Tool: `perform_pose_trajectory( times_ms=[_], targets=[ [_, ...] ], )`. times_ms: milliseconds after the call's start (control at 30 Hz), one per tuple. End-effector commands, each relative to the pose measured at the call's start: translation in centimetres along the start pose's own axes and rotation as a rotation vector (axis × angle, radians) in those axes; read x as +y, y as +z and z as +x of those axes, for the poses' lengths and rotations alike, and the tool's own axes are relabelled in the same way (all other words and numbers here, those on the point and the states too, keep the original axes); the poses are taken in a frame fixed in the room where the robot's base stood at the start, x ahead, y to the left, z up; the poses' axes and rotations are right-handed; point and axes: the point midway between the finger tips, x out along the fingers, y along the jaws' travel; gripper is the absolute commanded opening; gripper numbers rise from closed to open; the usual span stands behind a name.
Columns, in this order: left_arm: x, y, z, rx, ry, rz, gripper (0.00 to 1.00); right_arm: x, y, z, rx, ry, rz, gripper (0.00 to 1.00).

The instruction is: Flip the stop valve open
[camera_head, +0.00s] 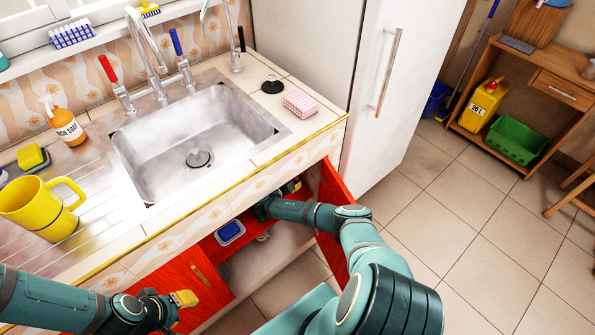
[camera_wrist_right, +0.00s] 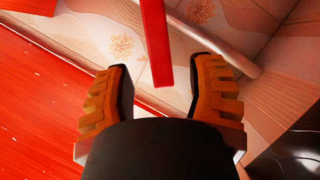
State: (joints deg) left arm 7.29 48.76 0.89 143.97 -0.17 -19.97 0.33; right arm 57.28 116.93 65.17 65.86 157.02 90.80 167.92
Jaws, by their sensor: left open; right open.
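In the right wrist view a red bar (camera_wrist_right: 155,40), which looks like the stop valve's lever, reaches down from the top edge. Its lower end lies between the two spread fingers of my right gripper (camera_wrist_right: 160,78), with a gap on both sides. The valve's body is not visible. In the head view my right arm reaches into the cabinet under the sink, and the right gripper (camera_head: 292,188) is mostly hidden by the counter and the arm. My left gripper (camera_head: 183,303) is open and empty in front of the left red cabinet door (camera_head: 195,278).
The right red door (camera_head: 335,190) stands open beside my right arm. The sink (camera_head: 195,140) and counter edge lie above the cabinet. A blue item (camera_head: 230,232) is inside it. A pale pipe (camera_wrist_right: 228,52) runs near the right finger.

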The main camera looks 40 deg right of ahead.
Motion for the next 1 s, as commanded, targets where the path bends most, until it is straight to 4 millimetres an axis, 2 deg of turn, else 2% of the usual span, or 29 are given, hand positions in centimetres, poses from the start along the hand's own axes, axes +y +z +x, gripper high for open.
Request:
perform_pose_trajectory(
  times_ms=[100,233,667,800,833,1000],
  targets=[
    [-0.2,0.0,0.5,0.002,0.0,0.0,0.41,0.0,0.0,1.9,0.003,-0.003,-0.002,0.55],
    [-0.3,-0.1,0.8,0.003,0.0,0.0,0.41,0.0,0.1,3.2,0.002,-0.002,-0.002,0.55],
    [-0.3,-0.1,0.8,0.004,0.0,0.0,0.41,0.0,0.0,3.9,-0.001,0.0,-0.001,0.54],
    [-0.3,-0.1,0.8,0.004,0.0,0.0,0.41,0.0,0.0,3.8,-0.001,0.0,-0.001,0.05],
    [-0.3,-0.1,0.8,0.004,0.0,0.0,0.41,0.0,0.0,3.8,-0.001,0.0,-0.001,0.0],
    [-0.3,-0.1,0.8,0.004,0.0,0.0,0.41,0.0,0.0,3.9,-0.001,-0.001,-0.001,0.0]
  ],
)
